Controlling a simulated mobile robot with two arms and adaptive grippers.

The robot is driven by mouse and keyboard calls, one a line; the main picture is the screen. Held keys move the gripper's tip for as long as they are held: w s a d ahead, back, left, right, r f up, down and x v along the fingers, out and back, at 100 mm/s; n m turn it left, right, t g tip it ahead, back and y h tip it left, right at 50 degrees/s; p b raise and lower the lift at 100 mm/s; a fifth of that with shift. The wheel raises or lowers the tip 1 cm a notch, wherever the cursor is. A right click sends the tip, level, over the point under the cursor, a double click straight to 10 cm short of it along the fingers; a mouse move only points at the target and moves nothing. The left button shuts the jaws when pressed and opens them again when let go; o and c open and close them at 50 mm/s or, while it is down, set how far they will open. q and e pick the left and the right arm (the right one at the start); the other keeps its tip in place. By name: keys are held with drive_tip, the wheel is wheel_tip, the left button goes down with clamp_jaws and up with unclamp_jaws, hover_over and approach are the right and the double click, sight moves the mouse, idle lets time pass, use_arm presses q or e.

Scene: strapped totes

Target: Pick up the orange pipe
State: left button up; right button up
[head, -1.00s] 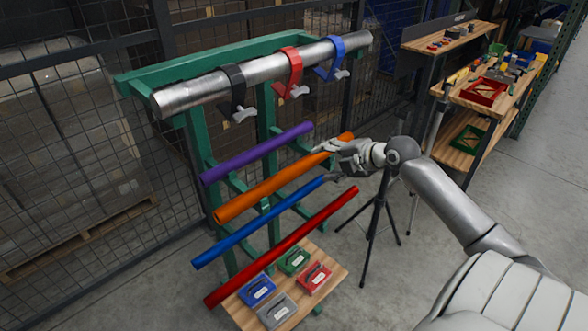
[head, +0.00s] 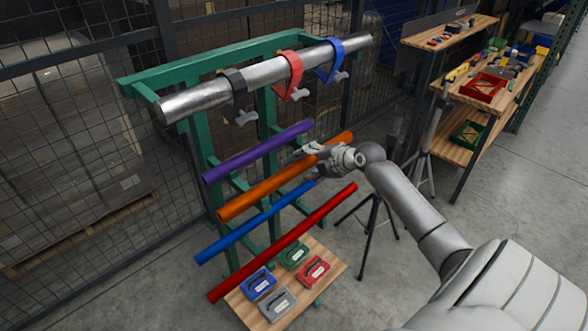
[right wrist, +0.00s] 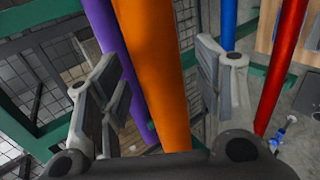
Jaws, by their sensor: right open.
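The orange pipe (head: 262,192) rests slanted on the green rack, between the purple pipe (head: 258,150) above and the blue pipe (head: 255,224) below. My right gripper (head: 312,160) is at the upper right part of the orange pipe and hides a piece of it. In the right wrist view the orange pipe (right wrist: 155,70) runs between the two open fingers of the right gripper (right wrist: 160,95). I see a gap on each side, wider toward the right finger. The purple pipe (right wrist: 112,45) passes close by the left finger. My left gripper is not in view.
A red pipe (head: 285,243) lies lowest on the green rack (head: 203,132). A steel pipe (head: 205,98) with black, red and blue clamps lies on top. Small coloured cases stand on a wooden shelf (head: 325,285) below. A black tripod (head: 372,225) stands behind my right arm.

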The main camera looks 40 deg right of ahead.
drive_tip(key=shift+r, duration=0.1)
clamp_jaws()
drive_tip(key=shift+r, duration=0.1)
idle(0.3)
drive_tip(key=shift+r+b, duration=0.55)
drive_tip(key=shift+b, duration=0.1)
drive_tip(key=s+a+r+b, duration=0.5)
drive_tip(key=s+a+r, duration=0.1)
drive_tip(key=s+r, duration=0.5)
drive_tip(key=shift+v, duration=0.8)
drive_tip(key=shift+s+a+f, duration=0.1)
drive_tip(key=shift+a+f, duration=0.05)
